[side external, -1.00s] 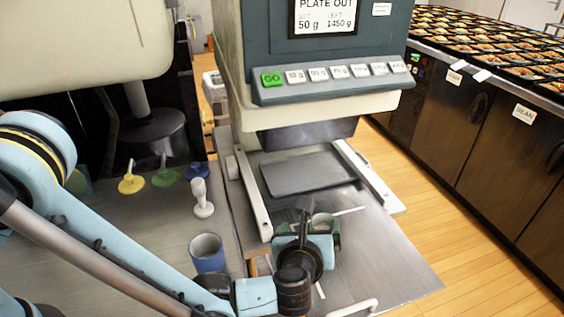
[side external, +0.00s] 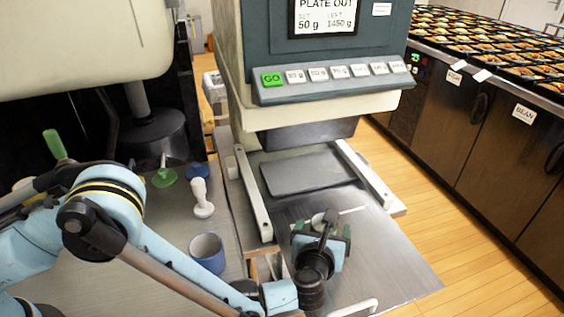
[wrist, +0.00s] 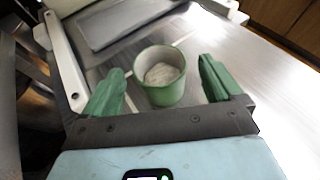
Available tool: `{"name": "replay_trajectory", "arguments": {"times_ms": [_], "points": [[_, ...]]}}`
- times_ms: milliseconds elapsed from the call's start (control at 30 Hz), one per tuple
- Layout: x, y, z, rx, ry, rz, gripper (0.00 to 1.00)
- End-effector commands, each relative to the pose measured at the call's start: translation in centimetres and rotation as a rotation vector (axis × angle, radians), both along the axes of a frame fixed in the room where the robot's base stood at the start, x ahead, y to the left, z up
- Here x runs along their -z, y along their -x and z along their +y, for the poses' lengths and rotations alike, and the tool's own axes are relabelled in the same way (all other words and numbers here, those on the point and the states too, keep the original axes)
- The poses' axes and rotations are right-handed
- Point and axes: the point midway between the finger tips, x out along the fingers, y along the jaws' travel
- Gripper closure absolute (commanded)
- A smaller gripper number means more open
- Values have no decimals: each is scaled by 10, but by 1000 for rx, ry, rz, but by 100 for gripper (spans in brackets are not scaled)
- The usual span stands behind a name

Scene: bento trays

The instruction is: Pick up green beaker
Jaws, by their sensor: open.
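The green beaker (wrist: 160,78) stands upright on the metal surface in the wrist view, with something pale inside it. It is between the two green fingers of my gripper (wrist: 161,85), which are spread apart and do not visibly touch it. In the side external view my gripper (side external: 322,232) is over the metal table in front of the machine. There the beaker (side external: 319,219) is mostly hidden behind my gripper.
A blue beaker (side external: 207,253) and a white pestle-like tool (side external: 202,198) stand on the left counter. A dark flat plate (side external: 305,171) lies between two light rails beneath the machine (side external: 320,85). The metal table (side external: 395,265) is clear to the right.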

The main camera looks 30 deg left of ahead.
Motion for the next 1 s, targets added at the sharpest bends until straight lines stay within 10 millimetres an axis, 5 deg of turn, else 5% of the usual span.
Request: {"name": "replay_trajectory", "arguments": {"times_ms": [233,533,1000], "points": [[11,-31,7,-1,0,-1,8],[12,-35,8,1,1,-1,8],[12,-35,8,1,0,-1,72]]}}
